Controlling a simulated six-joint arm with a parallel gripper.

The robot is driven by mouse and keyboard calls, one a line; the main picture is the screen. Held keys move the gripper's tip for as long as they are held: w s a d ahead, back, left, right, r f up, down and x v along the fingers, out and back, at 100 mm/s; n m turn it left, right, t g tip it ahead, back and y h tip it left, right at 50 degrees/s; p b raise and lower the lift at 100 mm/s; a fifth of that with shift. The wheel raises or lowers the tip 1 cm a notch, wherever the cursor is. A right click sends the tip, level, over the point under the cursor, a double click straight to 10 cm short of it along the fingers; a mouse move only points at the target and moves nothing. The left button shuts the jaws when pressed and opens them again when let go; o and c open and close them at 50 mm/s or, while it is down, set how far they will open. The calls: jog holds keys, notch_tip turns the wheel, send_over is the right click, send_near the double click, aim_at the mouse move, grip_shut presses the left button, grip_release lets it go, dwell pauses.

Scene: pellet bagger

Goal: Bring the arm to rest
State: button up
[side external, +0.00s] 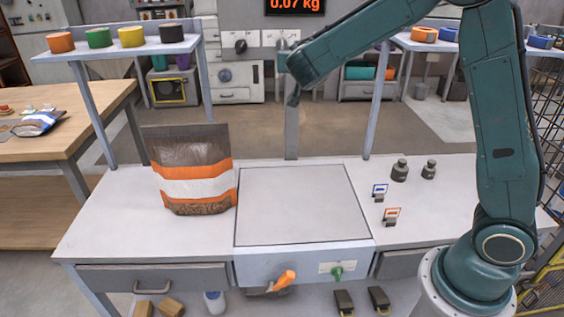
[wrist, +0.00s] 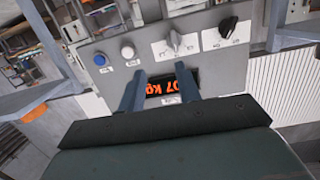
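My teal arm reaches in from the right and is raised above the bench. In the side external view its end hangs in front of the grey post, and the gripper fingers are hard to make out there. In the wrist view my gripper (wrist: 164,68) has its two blue-grey fingers apart with nothing between them. Behind them is a grey control panel (wrist: 220,65) with a lit orange readout (wrist: 160,85), partly hidden by the fingers. The readout (side external: 295,5) shows 0.07 kg in the side external view.
A brown, orange and white pellet bag (side external: 195,182) stands upright on the bench, left of the flat scale plate (side external: 300,205). Two dark weights (side external: 400,170) and small blue and orange tags stand at the right. A shelf (side external: 118,52) with coloured rolls is back left. The plate is bare.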

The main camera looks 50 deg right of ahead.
jog(key=s+a+f+n+g+y, duration=0.1)
jog(key=s+a+n+g+y, duration=0.1)
jog(key=s, duration=0.9)
jog(key=s+a+f+n+g+y, duration=0.1)
jog(key=s+a+f+n+y, duration=0.1)
jog(key=s+a+n+y, duration=0.2)
jog(key=s+a+f+n+g+y, duration=0.1)
jog(key=s+a+y, duration=0.4)
jog(key=s, duration=1.4)
jog(key=a+n+g, duration=0.1)
jog(key=a+n, duration=0.1)
jog(key=a, duration=0.1)
jog(key=shift+s+f+g+y, duration=0.2)
jog(key=shift+s+g+y, duration=0.1)
jog(key=shift+s, duration=0.05)
